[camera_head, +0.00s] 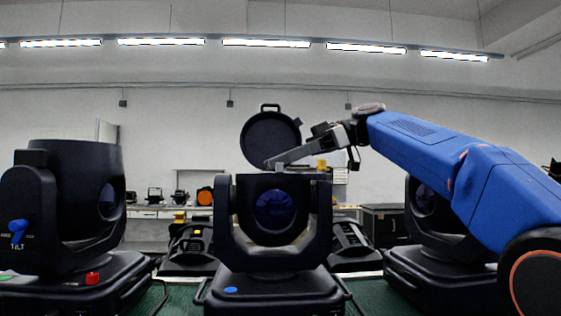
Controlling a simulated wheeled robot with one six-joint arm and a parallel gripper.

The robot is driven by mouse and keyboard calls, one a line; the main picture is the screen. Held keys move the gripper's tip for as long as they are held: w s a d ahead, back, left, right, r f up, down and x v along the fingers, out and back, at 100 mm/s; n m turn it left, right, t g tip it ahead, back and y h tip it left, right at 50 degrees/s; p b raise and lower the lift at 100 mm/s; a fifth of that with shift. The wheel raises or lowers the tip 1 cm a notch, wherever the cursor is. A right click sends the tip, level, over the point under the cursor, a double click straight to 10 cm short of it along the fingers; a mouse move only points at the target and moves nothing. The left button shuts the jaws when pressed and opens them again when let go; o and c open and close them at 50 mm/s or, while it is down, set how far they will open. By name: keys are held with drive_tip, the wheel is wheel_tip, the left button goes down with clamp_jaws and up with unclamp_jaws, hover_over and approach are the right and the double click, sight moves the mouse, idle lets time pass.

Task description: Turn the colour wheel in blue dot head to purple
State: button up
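The blue dot head is the middle black moving-head light, with a blue dot (231,290) on the front of its base. Its lens (276,210) glows dark blue and faces me. A round black lid (270,138) stands open behind the top of the head (262,181). My gripper (270,164) reaches in from the right, its grey fingers angled down to the left over the head's top, in front of the lid. The fingers overlap in this view, so their gap is hidden. The colour wheel cannot be seen. A small yellow part (322,164) shows at the head's top right.
Another black head (78,190) stands at the left, with a blue tilt lever (18,231) and a red marker (92,278). A third head (425,200) at the right is partly hidden by my blue arm. Black cases and equipment stand behind.

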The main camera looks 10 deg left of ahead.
drive_tip(key=v, duration=0.7)
drive_tip(key=shift+w+d, duration=0.15)
drive_tip(key=shift+d, duration=0.05)
idle(0.6)
